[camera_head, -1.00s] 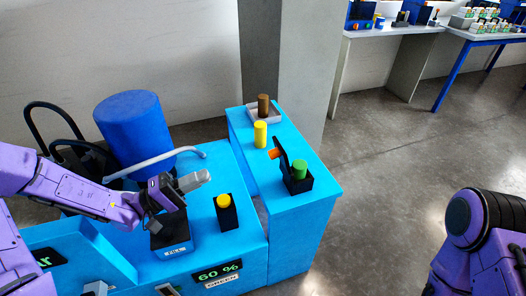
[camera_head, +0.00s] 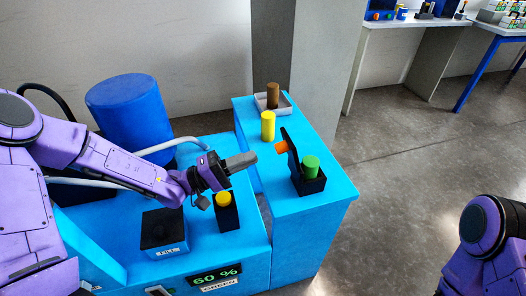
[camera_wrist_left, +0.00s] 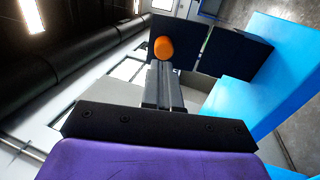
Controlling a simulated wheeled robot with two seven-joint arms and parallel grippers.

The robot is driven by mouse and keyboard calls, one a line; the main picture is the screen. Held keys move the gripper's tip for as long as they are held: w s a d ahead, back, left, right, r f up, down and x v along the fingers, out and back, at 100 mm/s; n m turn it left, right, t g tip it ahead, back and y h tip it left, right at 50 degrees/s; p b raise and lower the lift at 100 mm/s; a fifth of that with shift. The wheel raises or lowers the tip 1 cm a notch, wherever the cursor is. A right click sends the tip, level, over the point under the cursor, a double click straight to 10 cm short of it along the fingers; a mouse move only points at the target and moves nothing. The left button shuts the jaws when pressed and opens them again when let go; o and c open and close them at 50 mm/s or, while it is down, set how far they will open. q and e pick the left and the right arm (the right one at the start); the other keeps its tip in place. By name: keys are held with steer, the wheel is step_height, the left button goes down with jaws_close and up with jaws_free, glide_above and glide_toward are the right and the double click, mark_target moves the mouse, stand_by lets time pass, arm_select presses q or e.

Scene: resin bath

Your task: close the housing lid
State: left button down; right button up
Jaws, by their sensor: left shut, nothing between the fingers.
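The black housing (camera_head: 314,187) stands on the blue cabinet, with a green cylinder (camera_head: 312,166) in it. Its black lid (camera_head: 292,160) stands open, roughly upright, on the housing's left side. An orange knob (camera_head: 281,147) sticks out from the lid toward the left. My left gripper (camera_head: 254,157) is shut and empty, a short way left of the knob and pointing at it. In the left wrist view, the knob (camera_wrist_left: 164,48) shows just beyond the shut fingertips (camera_wrist_left: 160,68), in front of the lid (camera_wrist_left: 184,36). Of my right arm only links show at the right edge; its gripper is out of view.
Left of the housing are a yellow cylinder (camera_head: 268,125) and a brown cylinder (camera_head: 273,95) in a grey tray (camera_head: 260,105). A yellow button (camera_head: 223,198) on a black block lies below my left gripper. A black FILL box (camera_head: 163,228) and blue drum (camera_head: 128,115) are further left.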

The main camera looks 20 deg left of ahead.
arm_select(q)
steer(key=shift+x, duration=2.3)
steer(key=shift+r+p, duration=0.1)
steer(key=shift+p, duration=0.25)
